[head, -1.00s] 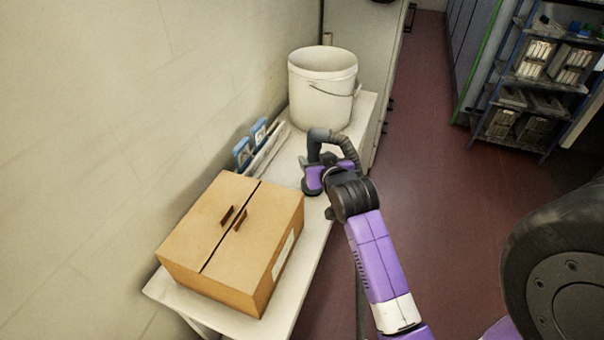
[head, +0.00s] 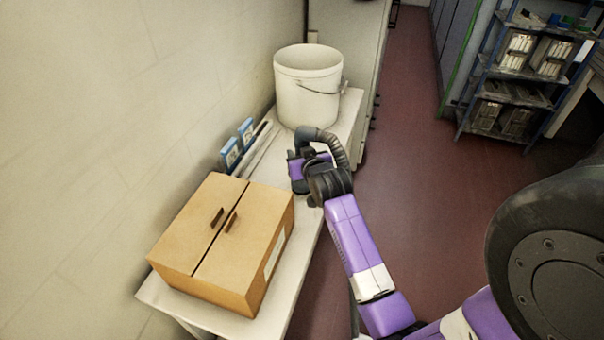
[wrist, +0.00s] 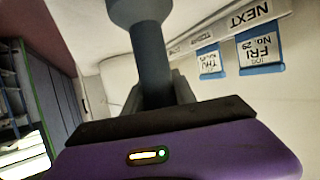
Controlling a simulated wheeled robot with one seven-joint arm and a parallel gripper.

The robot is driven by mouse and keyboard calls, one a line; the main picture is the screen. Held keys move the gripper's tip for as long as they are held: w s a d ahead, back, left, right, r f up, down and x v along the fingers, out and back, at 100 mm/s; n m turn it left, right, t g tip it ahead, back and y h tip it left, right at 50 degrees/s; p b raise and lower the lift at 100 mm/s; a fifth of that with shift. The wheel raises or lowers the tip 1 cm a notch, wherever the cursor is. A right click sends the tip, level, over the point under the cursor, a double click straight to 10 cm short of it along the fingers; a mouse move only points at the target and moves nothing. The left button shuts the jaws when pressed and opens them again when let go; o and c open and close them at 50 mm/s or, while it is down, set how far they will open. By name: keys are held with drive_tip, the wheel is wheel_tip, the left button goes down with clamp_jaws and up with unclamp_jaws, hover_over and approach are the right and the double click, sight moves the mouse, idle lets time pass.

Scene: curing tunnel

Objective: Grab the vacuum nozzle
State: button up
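The vacuum nozzle is a dark grey tube with a bent top (head: 308,134) and a ribbed hose section curving to the right, in the head view. In the wrist view its smooth grey shaft (wrist: 152,62) runs up to a wider, flared end at the top edge. My gripper (wrist: 157,88) has its fingers on both sides of the shaft and appears shut on it. In the head view my purple and black gripper (head: 298,167) is over the bench's right edge, between box and bucket. The fingertips are hidden there, and I cannot tell whether the nozzle touches the bench.
The white bench (head: 307,240) runs along the wall. A closed cardboard box (head: 225,240) is at its near end and a white bucket (head: 308,88) at its far end. Blue-framed cards (head: 230,155) stand by the wall. A shelf rack (head: 517,75) is far right; red floor lies between.

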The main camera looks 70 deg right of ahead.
clamp_jaws()
idle(1.1)
